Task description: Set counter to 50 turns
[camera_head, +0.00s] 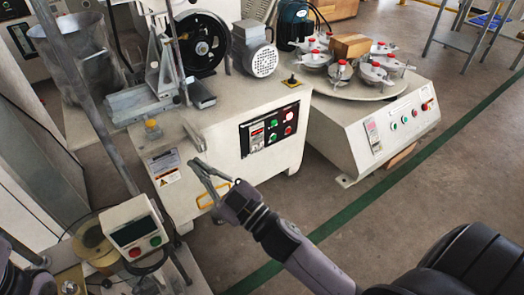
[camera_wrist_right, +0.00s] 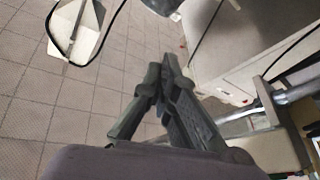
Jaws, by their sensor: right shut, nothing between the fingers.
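A control panel (camera_head: 269,131) with a small display, a green button and red buttons is on the front of the large beige machine. A grey box with a dark display (camera_head: 133,231) and red and green buttons stands at the lower left. I cannot tell which display is the counter; no digits are readable. My right gripper (camera_head: 203,172) is in front of the beige machine, left of and below its panel, apart from both displays. It is shut and empty, also in the right wrist view (camera_wrist_right: 164,72). Dark parts at the lower left edge look like my left gripper (camera_head: 36,263), its fingers unclear.
A second machine (camera_head: 369,133) with a round table of several lidded pots and a cardboard box (camera_head: 350,46) stands right of the beige machine. A yellow handle (camera_head: 213,194) is low on the beige machine's front. Open floor with a green line (camera_head: 428,150) lies to the right.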

